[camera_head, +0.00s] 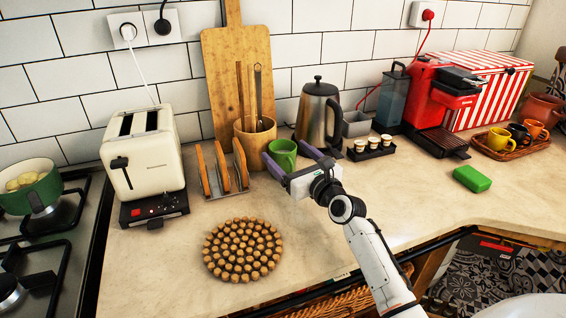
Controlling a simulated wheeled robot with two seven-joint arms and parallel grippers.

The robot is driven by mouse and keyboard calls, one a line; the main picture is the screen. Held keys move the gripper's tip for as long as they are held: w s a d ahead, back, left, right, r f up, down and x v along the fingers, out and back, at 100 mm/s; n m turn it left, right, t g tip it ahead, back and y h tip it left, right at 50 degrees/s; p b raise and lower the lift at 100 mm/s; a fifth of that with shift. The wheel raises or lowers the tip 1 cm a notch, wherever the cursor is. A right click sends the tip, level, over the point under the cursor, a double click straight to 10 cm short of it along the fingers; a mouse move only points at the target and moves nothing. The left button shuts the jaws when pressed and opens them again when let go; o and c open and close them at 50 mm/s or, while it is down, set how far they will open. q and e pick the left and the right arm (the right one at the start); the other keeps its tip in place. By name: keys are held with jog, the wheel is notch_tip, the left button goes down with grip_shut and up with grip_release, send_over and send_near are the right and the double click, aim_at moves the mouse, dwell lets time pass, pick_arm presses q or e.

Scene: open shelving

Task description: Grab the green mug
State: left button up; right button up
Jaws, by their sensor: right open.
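The green mug (283,152) stands on the counter in front of the wooden utensil holder and left of the steel kettle. My right gripper (287,154) comes in from the lower right. Its two purple fingers are apart, one on the left side of the mug and one on its right. The mug sits between the fingers; whether either finger touches it I cannot tell. The mug's lower front is partly hidden by the gripper. My left gripper is not in view.
A kettle (318,112) stands close to the right finger, with a utensil holder (254,140) behind the mug. A wooden rack (222,170) is to the left. A cork trivet (242,249) lies in front. The counter right of my arm is mostly clear around a green sponge (472,179).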

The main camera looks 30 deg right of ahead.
jog(key=shift+w, duration=0.3)
jog(key=c, duration=1.3)
jog(key=shift+r, duration=0.15)
jog(key=shift+c, duration=0.9)
